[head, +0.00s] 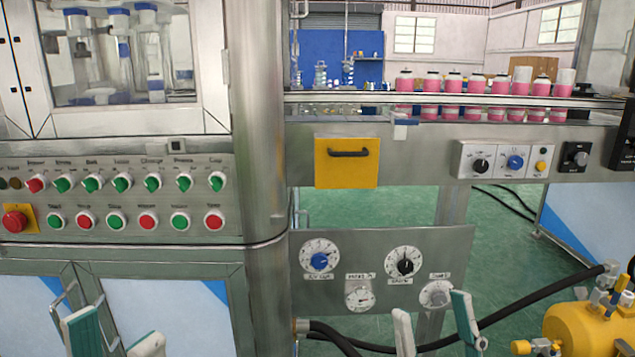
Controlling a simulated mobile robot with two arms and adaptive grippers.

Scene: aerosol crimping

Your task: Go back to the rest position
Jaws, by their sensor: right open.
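My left gripper (113,333) shows at the bottom left edge, in front of the machine's lower white and blue doors. Its two fingers stand apart with nothing seen between them. My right gripper (434,318) shows at the bottom, right of the middle, in front of the lower dial panel (318,286). Its fingers point up and are apart, and it is empty. Neither gripper appears to touch anything. The lower parts of both grippers are cut off by the frame edge.
The control panel (110,205) with knobs and buttons is at left. A yellow plate with a handle (346,163) is in the middle. Pink cans (452,97) line the conveyor (360,99). A yellow tank (590,332) with a black hose (520,305) is at lower right. Green floor lies behind.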

